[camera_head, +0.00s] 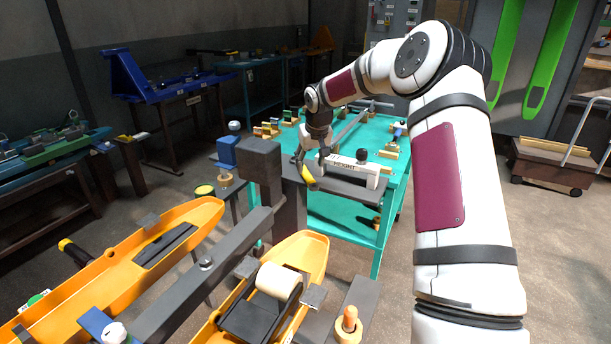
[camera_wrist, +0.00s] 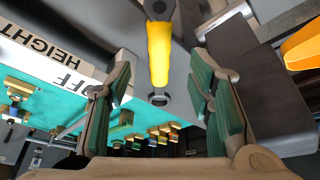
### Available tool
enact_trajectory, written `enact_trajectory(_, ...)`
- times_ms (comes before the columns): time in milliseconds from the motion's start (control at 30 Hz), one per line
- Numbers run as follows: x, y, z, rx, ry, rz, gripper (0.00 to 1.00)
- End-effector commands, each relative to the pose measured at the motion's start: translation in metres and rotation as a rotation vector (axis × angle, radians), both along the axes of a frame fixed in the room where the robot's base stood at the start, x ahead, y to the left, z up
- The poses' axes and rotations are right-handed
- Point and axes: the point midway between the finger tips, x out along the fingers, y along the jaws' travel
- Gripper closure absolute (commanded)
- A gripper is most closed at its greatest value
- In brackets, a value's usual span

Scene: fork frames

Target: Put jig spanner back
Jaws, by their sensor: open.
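A tool with a yellow handle and dark ends, which looks like the jig spanner (camera_head: 309,177), is at the near end of the teal bench. In the wrist view the spanner (camera_wrist: 160,52) lies lengthwise between my two fingers, with a dark ring at its lower end. My gripper (camera_head: 311,161) points down over the bench end, close to the spanner. In the wrist view my gripper (camera_wrist: 163,88) is open, with green pads on either side of the handle and a visible gap to each. The spanner's upper end is cut off by the wrist view's edge.
A white block marked HEIGHT (camera_head: 356,171) stands just right of my gripper. The teal bench (camera_head: 341,205) carries rows of small blocks (camera_head: 267,129). A dark post (camera_head: 262,172) and yellow shells (camera_head: 180,226) stand nearer, at left. Open floor lies right of the bench.

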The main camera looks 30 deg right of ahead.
Motion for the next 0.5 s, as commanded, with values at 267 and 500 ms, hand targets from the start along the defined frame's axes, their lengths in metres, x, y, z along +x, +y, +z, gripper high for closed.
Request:
enact_trajectory(267, 0.006, -0.002, -0.020, 0.000, 0.001, 0.000, 0.53)
enact_trajectory(500, 0.017, -0.005, -0.052, 0.001, 0.001, 0.000, 0.53)
